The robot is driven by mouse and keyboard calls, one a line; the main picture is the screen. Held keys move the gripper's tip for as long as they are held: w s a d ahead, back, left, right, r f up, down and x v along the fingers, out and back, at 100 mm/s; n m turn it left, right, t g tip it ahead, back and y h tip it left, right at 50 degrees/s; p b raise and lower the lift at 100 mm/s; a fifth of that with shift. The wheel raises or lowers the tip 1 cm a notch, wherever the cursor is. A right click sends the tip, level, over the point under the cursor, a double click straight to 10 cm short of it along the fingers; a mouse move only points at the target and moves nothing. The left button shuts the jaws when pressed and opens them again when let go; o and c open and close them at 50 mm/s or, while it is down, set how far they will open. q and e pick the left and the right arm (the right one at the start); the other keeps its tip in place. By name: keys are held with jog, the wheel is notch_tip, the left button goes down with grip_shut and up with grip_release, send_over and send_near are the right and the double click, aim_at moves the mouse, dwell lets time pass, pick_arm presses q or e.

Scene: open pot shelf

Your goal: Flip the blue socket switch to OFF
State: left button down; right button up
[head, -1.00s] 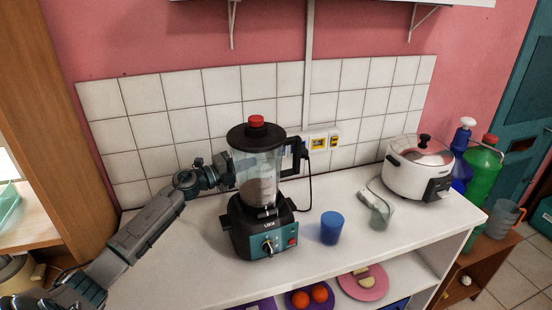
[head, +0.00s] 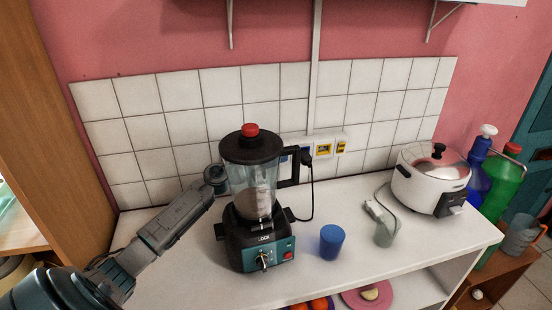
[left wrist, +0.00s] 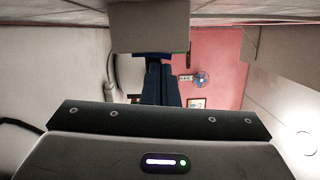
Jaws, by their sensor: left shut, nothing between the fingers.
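The socket panel (head: 331,146) is on the tiled wall behind the blender. It has yellow-framed parts at its right. The blue switch (head: 305,149) shows only partly, close to the blender's handle and a black plug; I cannot tell its position. My left arm reaches in behind the left side of the blender (head: 252,190). In the head view its gripper is hidden behind the jar. In the left wrist view the dark blue fingers of my left gripper (left wrist: 161,68) are together, with nothing seen between them. My right gripper is not in view.
A pale block (left wrist: 150,27) is close ahead in the wrist view. The front left counter is clear.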

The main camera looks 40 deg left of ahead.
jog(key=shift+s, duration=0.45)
